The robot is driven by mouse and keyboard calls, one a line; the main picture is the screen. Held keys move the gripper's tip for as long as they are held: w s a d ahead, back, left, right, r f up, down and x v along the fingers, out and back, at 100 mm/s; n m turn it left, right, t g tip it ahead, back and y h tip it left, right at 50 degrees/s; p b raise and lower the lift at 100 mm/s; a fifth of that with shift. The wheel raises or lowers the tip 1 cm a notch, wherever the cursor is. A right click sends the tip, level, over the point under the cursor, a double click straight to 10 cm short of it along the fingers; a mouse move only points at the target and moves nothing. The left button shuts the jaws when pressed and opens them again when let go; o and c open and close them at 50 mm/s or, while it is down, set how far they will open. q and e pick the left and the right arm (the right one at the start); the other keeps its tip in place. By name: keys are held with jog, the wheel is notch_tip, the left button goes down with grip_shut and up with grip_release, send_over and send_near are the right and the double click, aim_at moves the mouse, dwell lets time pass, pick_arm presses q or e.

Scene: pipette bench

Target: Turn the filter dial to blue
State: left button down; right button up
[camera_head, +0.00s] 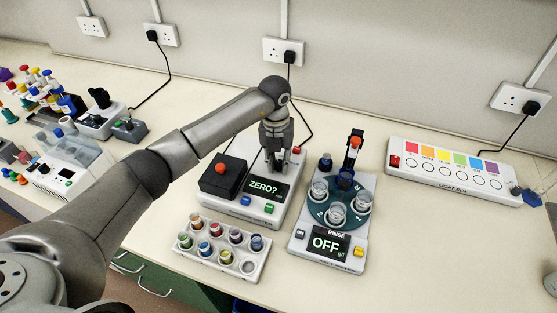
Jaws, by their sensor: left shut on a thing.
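A white instrument (291,196) with a screen (264,188) reading "ZERO?" stands mid-bench. My left gripper (276,160) points down over its back right part, behind the screen. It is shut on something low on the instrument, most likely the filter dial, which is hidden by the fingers. No dial marking or colour can be read. A black box with a red knob (221,168) sits on the instrument's left side. Blue (245,200) and green (269,208) buttons are at its front. My right gripper is not in view.
A rack of coloured-content vials (248,268) stands in front. A rinse station (299,253) with a screen reading "OFF" is close on the right. A light box (440,184) with coloured squares lies further right. Microscope and bottles crowd the left. Bench between rinse station and light box is clear.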

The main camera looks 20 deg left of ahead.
pick_arm(q)
jog(key=m+b, duration=0.2)
jog(key=shift+w+f+b, duration=0.1)
jog(key=shift+f+b, duration=0.1)
jog(key=shift+b, duration=0.1)
jog(key=m+b, duration=0.9)
jog(key=shift+m, duration=0.4)
jog(key=shift+r+m+b, duration=0.15)
jog(key=shift+m+b, duration=0.4)
jog(key=shift+m, duration=0.4)
jog(key=shift+r+m+b, duration=0.1)
jog(key=shift+m+b, duration=0.4)
jog(key=shift+m, duration=0.45)
jog(key=c, duration=1.2)
grip_release()
jog(key=shift+a, duration=0.1)
jog(key=shift+m, duration=0.3)
